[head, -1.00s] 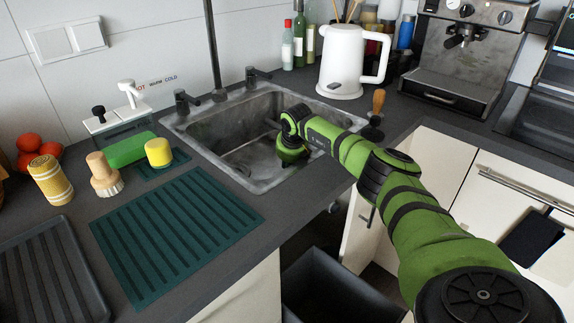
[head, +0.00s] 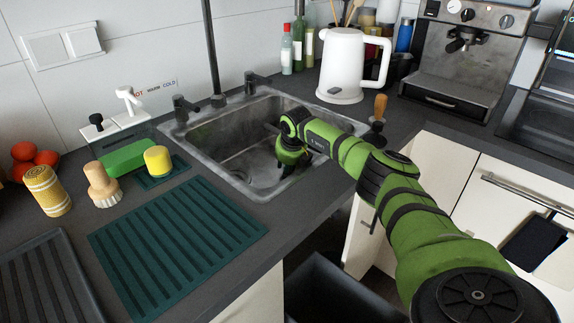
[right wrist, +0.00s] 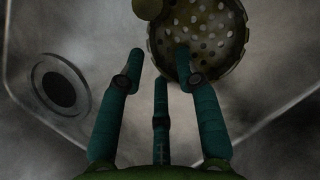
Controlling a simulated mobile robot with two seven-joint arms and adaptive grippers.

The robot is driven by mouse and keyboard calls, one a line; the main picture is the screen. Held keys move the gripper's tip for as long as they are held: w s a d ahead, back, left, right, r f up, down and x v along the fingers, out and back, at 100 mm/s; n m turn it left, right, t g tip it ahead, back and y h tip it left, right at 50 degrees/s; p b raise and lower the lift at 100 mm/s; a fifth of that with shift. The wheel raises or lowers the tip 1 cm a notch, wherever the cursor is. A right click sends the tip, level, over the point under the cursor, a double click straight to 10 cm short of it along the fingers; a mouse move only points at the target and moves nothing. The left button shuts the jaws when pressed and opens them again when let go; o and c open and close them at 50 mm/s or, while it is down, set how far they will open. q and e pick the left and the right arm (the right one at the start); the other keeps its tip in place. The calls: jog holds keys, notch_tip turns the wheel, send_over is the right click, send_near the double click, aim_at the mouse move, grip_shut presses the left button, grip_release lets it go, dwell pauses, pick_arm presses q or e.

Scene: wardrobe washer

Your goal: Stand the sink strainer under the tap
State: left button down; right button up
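The sink strainer (right wrist: 208,38) is a round, dull olive-brown perforated cup inside the sink, at the top of the right wrist view. A small round olive part (right wrist: 148,8) shows at its left. The strainer is not visible in the head view. My right gripper (head: 290,162) is down inside the sink basin (head: 225,140). In the right wrist view its teal fingers (right wrist: 160,65) are spread and empty, with the strainer just beyond the right fingertip; contact cannot be told. The dark drain (right wrist: 60,87) is at the left. The tall black tap post (head: 212,50) rises behind the sink. My left gripper is not in view.
Black tap handles (head: 185,107) flank the post. A white kettle (head: 342,62) and a wooden-handled tool (head: 380,107) stand right of the sink. The basin rim surrounds my gripper.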

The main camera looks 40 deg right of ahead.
jog(key=v, duration=1.2)
